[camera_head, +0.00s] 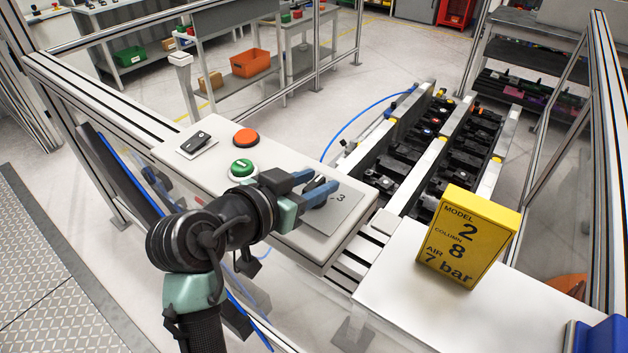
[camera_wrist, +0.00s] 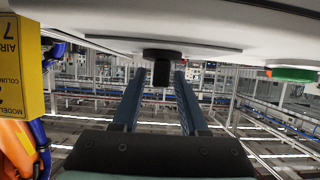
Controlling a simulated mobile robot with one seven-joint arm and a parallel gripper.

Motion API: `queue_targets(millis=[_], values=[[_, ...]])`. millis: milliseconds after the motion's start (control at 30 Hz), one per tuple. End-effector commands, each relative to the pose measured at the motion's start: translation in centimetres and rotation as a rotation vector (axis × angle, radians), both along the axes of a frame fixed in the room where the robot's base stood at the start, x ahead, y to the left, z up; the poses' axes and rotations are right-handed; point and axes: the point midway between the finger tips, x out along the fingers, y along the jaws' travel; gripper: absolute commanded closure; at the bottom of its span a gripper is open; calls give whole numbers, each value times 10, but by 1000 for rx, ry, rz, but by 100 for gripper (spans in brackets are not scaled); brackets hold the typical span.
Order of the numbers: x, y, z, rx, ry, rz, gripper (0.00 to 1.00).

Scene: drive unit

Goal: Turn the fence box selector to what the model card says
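The fence box (camera_head: 213,165) is a pale control box with a grey selector plate (camera_head: 335,215) at its right end. The selector knob (camera_wrist: 162,72) is black and stands out from its plate; in the head view my gripper largely covers it. A "3" shows on the plate beside it, and other marks and the knob's setting are hidden. My gripper (camera_head: 313,187) is open at the selector. In the wrist view its two blue fingers lie either side of the knob, with a gap at each side. The yellow model card (camera_head: 467,235) reads model 2, column 8, air 7 bar.
A green button (camera_head: 242,168), an orange button (camera_head: 246,137) and a black switch (camera_head: 196,141) sit left of the selector. The card stands on a white surface (camera_head: 400,290). Metal fence rails (camera_head: 90,95) and a fixture with black parts (camera_head: 430,150) lie around the box.

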Motion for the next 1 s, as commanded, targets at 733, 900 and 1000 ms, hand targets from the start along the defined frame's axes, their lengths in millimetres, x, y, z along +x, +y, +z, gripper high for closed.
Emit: queue_targets(millis=[733, 900, 1000], values=[[-53, 40, 26, 2, -6, 4, 50], [-78, 58, 39, 2, -4, 4, 50], [-88, 65, 45, 1, -3, 2, 50]])
